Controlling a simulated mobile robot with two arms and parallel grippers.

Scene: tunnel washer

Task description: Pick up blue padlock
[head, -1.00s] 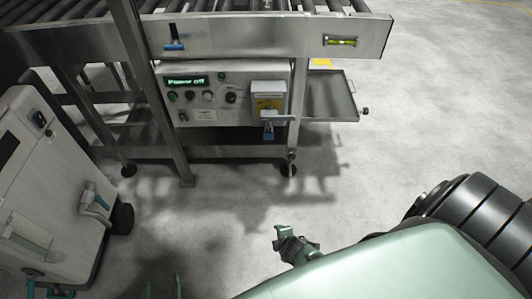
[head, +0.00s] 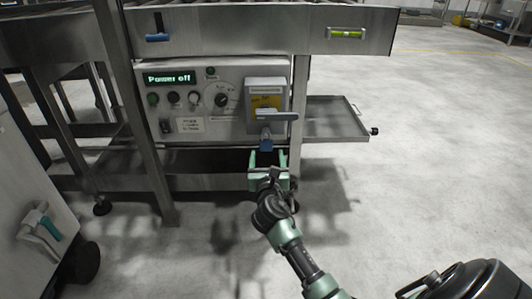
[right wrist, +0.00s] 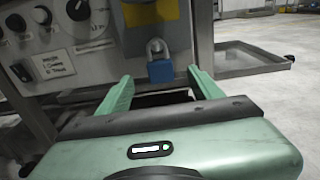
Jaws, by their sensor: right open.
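The blue padlock (head: 266,144) hangs by its shackle below the grey switch box with the yellow label (head: 265,105) on the control panel. In the right wrist view the padlock (right wrist: 160,71) shows its blue body and metal shackle, between and beyond the two green fingers. My right gripper (head: 268,160) is open and empty, just below and in front of the padlock. In the right wrist view the fingers of the gripper (right wrist: 159,83) stand apart on either side of the padlock's line, and I see no contact. My left gripper is not in view.
The control panel (head: 190,72) reads "Power off" and carries several knobs. A metal tray (head: 335,122) juts out to the right of the frame leg. A blue-handled valve (head: 158,37) sits above the panel. The floor at right is clear.

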